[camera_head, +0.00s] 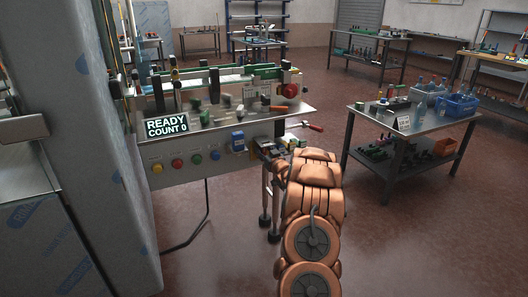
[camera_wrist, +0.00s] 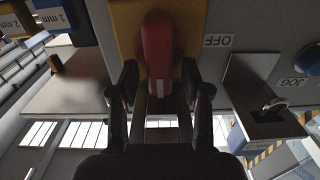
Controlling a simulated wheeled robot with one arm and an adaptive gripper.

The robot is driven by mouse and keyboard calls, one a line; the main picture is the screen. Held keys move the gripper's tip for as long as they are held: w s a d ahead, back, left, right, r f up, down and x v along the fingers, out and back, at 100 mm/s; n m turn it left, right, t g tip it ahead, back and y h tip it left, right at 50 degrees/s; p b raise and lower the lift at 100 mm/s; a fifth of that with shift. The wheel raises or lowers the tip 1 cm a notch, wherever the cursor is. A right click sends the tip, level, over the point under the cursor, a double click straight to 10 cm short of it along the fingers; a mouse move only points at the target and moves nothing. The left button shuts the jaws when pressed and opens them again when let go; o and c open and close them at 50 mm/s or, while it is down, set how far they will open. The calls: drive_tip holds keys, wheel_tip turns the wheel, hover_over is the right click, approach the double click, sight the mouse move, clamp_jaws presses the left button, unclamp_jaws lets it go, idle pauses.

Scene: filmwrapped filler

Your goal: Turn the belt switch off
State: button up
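The belt switch shows in the wrist view as a red lever (camera_wrist: 157,50) on a yellow plate (camera_wrist: 124,32), with a white OFF label (camera_wrist: 217,40) to its right. My gripper (camera_wrist: 159,82) is open, its two dark fingers apart on either side of the red lever's lower end. I cannot tell whether a finger touches it. In the head view my copper-coloured arm reaches to the right end of the filler machine (camera_head: 225,155), and the arm and clutter there hide the lever. A READY, COUNT 0 display (camera_head: 167,127) stands on the machine's left.
A label reading JOG (camera_wrist: 287,82) and a small open metal box (camera_wrist: 262,110) sit right of my fingers. Coloured buttons (camera_head: 177,163) line the machine front.

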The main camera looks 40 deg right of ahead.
clamp_jaws()
drive_tip(key=shift+b, duration=0.4)
drive_tip(key=n+b, duration=0.2)
drive_tip(key=b, duration=0.1)
drive_tip(key=n+b, duration=0.1)
drive_tip(key=n, duration=0.1)
drive_tip(key=shift+w+a+f+b, duration=0.15)
drive_tip(key=shift+a+f+b, duration=0.1)
drive_tip(key=shift+b, duration=0.1)
drive_tip(key=n+b, duration=0.4)
drive_tip(key=b, duration=0.1)
drive_tip(key=a+n+b, duration=0.1)
drive_tip(key=n+b, duration=0.4)
drive_tip(key=b, duration=0.1)
drive_tip(key=f+n+b, duration=0.1)
drive_tip(key=n+b, duration=0.3)
drive_tip(key=b, duration=0.2)
drive_tip(key=shift+w+a+f+n, duration=0.15)
drive_tip(key=shift+w+n, duration=0.1)
drive_tip(key=shift+n, duration=0.15)
